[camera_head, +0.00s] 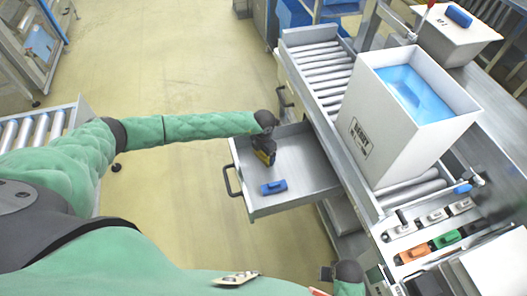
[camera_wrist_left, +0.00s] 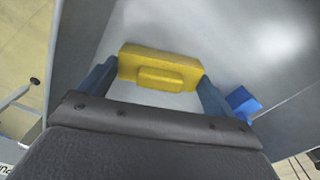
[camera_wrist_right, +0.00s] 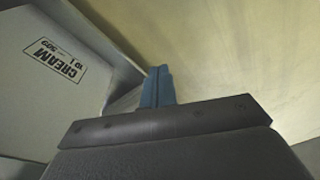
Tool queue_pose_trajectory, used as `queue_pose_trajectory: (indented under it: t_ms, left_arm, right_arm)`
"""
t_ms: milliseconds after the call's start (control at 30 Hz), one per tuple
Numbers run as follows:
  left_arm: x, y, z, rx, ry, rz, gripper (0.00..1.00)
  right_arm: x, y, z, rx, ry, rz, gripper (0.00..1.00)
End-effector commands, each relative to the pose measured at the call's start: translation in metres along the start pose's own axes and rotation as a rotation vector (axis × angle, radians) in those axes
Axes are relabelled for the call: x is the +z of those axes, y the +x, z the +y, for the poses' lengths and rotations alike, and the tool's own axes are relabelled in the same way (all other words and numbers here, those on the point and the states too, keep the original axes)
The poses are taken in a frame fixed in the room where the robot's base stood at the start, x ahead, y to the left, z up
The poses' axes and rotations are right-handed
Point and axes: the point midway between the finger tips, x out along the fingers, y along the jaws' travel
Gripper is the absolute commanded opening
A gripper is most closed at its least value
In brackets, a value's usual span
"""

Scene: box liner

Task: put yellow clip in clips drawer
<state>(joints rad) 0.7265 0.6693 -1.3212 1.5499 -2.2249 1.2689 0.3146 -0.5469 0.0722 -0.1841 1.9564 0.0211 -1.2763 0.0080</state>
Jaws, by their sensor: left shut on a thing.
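The yellow clip (camera_wrist_left: 160,68) is held between the two blue fingers of my left gripper (camera_wrist_left: 158,85). In the head view the left gripper (camera_head: 264,160) is inside the open grey drawer (camera_head: 303,170), with a bit of yellow showing at its tip. I cannot tell whether the clip touches the drawer floor. A blue clip (camera_head: 273,187) lies in the drawer, and it also shows in the left wrist view (camera_wrist_left: 242,103). My right gripper (camera_wrist_right: 158,88) shows its blue fingers close together with nothing seen between them.
A white box (camera_head: 384,130) with a blue liner stands on the roller conveyor beside the drawer. Orange (camera_head: 414,254), green (camera_head: 447,239) and pale clips sit in a holder at the lower right. Another white box (camera_head: 452,40) carries a blue clip (camera_head: 459,16). The floor left of the drawer is clear.

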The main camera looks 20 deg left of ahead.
Motion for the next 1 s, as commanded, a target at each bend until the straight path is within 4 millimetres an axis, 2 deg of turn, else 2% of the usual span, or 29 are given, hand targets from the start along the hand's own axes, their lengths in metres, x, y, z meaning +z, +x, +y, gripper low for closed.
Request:
queue_pose_trajectory:
  t_ms: [567, 600, 1000]
  left_arm:
    - [0.0001, 0.0029, -0.0004, -0.001, 0.000, 0.000, 0.69]
    - [0.0001, 0.0025, -0.0004, -0.001, 0.000, 0.000, 0.98]
    - [0.0001, -0.0001, -0.0004, -0.001, 0.000, 0.000, 1.00]
  right_arm:
    - [-0.0012, -0.0072, -0.0012, -0.002, 0.000, -0.003, 0.00]
    - [-0.0015, -0.0086, -0.0014, -0.002, 0.000, -0.002, 0.00]
    - [-0.0022, -0.0088, -0.0014, -0.002, 0.000, 0.003, 0.00]
